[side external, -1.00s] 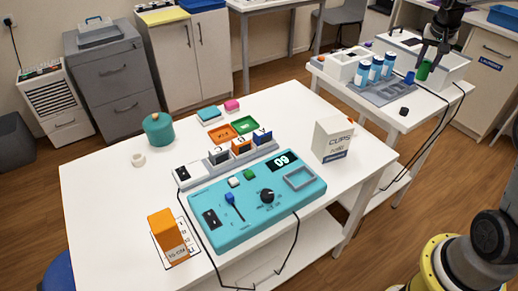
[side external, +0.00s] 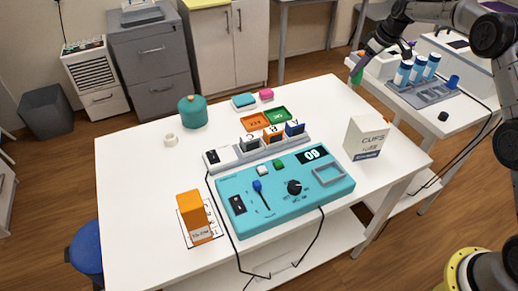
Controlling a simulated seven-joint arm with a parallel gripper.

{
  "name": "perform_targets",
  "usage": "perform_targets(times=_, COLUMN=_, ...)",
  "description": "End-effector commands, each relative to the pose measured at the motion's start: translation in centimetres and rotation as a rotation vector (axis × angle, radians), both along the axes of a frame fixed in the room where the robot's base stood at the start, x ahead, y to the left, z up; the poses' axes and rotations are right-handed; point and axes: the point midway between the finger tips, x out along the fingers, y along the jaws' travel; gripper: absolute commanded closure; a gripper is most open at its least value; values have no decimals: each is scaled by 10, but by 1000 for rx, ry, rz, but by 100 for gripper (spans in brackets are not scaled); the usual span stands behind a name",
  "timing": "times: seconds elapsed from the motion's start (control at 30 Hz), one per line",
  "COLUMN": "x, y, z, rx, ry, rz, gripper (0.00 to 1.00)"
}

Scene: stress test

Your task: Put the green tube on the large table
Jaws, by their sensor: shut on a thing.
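My gripper (side external: 360,66) is at the top right, shut on the green tube (side external: 357,75). The tube hangs below the fingers, near the far right corner of the large white table (side external: 330,105) and close to the left edge of the small table. Only a small part of the tube shows, and I cannot tell its exact height. The large table fills the middle of the view.
The large table bears a teal console (side external: 285,190), a CUPS box (side external: 367,137), an orange box (side external: 194,215), a teal pot (side external: 193,111) and small trays (side external: 255,122). The small table holds blue-capped tubes (side external: 417,68). The large table's far right area is clear.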

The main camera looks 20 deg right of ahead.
Motion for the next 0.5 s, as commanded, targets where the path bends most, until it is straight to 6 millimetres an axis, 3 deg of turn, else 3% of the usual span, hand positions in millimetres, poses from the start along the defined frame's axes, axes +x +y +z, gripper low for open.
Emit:
perform_targets(times=0.2, x=5, y=26, z=-22, rx=0, ry=0, rz=39, gripper=100)
perform_targets(times=0.37, x=5, y=28, z=-30, rx=0, ry=2, rz=42, gripper=100)
perform_targets(times=0.5, x=5, y=28, z=-54, rx=0, ry=4, rz=42, gripper=100)
